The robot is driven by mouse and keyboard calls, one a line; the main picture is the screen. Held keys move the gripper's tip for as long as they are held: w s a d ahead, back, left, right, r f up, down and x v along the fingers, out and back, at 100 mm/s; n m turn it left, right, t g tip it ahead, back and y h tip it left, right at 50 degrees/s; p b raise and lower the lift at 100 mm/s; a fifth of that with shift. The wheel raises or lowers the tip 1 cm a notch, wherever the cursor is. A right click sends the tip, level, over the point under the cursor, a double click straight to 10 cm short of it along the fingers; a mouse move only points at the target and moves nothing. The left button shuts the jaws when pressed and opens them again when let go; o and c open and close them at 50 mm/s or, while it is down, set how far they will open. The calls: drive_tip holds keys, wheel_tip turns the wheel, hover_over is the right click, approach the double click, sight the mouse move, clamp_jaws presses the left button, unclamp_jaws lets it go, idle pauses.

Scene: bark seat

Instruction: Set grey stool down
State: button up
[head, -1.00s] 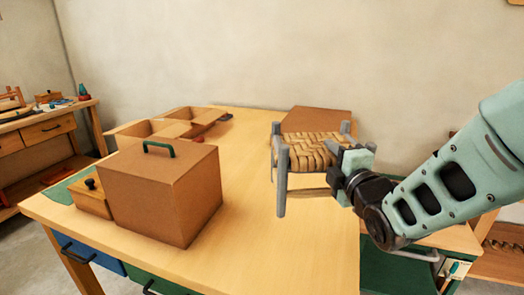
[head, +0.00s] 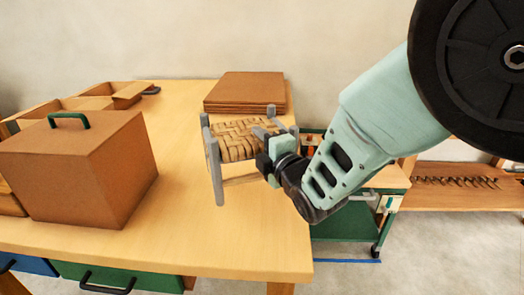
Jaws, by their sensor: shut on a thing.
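The grey stool (head: 218,170) has grey posts and a woven tan bark seat (head: 238,138). It is upright near the right end of the wooden table (head: 215,245). My gripper (head: 274,152) is shut on the stool at its right side. The fingertips are partly hidden by the gripper body and the stool's post. The stool appears to be above the tabletop, but I cannot tell whether its feet touch it.
A brown box with a green handle (head: 85,170) stands on the table at left. A stack of brown boards (head: 245,92) lies behind the stool. Open trays (head: 90,103) lie at the back left. A green cart (head: 345,225) stands beyond the table's right edge. Bare tabletop lies left of the stool.

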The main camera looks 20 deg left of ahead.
drive_tip(key=shift+f, duration=2.95)
drive_tip(key=shift+f, duration=0.2)
drive_tip(key=o, duration=1.3)
drive_tip(key=shift+r, duration=0.15)
